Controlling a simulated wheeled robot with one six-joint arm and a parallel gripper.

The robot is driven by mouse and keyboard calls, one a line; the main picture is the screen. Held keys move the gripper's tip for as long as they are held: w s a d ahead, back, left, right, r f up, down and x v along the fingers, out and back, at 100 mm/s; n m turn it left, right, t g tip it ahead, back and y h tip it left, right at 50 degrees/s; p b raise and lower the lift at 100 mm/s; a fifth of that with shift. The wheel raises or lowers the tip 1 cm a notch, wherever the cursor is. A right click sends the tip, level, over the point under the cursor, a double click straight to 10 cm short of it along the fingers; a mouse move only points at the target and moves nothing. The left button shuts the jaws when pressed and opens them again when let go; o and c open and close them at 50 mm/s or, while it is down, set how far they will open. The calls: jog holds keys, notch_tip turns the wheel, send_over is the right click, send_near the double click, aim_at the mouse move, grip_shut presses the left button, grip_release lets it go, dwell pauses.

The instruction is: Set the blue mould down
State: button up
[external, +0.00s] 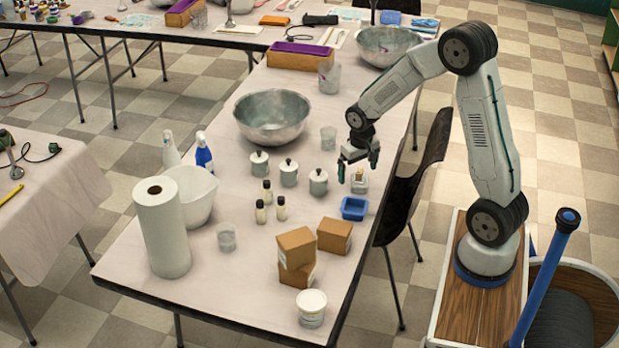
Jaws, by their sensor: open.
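The blue mould (354,208) is a small, open, square tray. It rests on the pale table near its right edge, in front of the cardboard boxes' far side. My gripper (359,170) is open, with its fingers pointing down, just beyond the mould in the picture. The mould is apart from the fingers. A small glass jar with a tan top (359,183) stands below and between the fingers; I cannot tell whether they touch it.
Lidded white jars (318,182) stand left of my gripper, and a clear cup (328,138) behind them. A steel bowl (272,117) is farther back. Brown boxes (334,236) stand in front of the mould. A black chair (415,185) is beside the table's right edge.

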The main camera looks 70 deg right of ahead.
jog(key=a, duration=0.3)
send_near(354, 205)
jog(key=shift+g+y, duration=0.3)
jog(key=shift+y, duration=0.1)
jog(key=f, duration=0.2)
jog(key=a+f, duration=0.1)
jog(key=f, duration=0.2)
jog(key=a+f, duration=0.1)
jog(key=f, duration=0.1)
jog(key=shift+f, duration=0.35)
jog(key=c, duration=1)
jog(key=shift+o, duration=0.2)
jog(key=shift+r, duration=0.1)
